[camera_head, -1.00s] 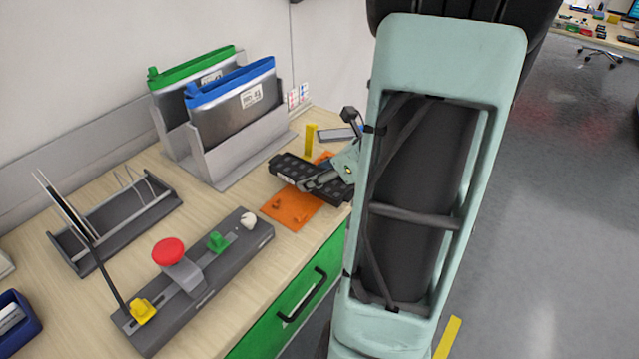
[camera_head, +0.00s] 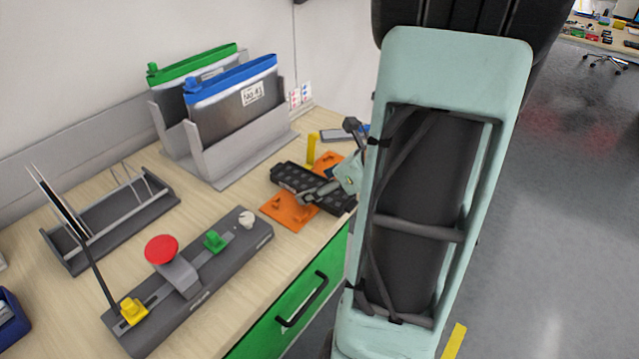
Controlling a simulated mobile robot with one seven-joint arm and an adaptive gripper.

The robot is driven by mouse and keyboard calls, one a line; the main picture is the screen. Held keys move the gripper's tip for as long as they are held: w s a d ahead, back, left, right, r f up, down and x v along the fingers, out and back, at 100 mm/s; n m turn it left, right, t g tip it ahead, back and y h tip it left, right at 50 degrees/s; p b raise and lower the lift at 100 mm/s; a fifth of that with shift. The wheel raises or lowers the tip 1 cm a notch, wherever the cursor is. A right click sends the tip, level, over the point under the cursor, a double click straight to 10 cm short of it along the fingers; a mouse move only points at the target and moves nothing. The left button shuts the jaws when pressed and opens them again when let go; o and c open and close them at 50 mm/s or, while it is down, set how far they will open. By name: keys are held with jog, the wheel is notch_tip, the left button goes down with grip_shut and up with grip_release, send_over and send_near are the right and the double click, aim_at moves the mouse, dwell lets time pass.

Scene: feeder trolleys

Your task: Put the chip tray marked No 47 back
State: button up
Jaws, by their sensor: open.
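A black chip tray (camera_head: 288,176) with rows of pockets lies over an orange plate (camera_head: 284,207) near the table's front edge. Its number is not readable. My gripper (camera_head: 318,191) is at the right half of the tray, with its fingers open right over or around it. My own arm hides the wrist and part of the tray's right end. Whether the fingers touch the tray, and whether the tray rests flat on the plate, I cannot tell.
A grey rack (camera_head: 215,170) holds a green-topped pouch (camera_head: 200,68) and a blue-topped, labelled pouch (camera_head: 235,108). A grey slotted holder (camera_head: 110,222), a control bar with a red knob (camera_head: 200,285) and a yellow post (camera_head: 311,150) stand nearby. A green drawer (camera_head: 285,322) is below.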

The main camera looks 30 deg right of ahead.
jog(key=shift+r, duration=0.25)
jog(key=p+v, duration=0.3)
jog(key=v, duration=0.9)
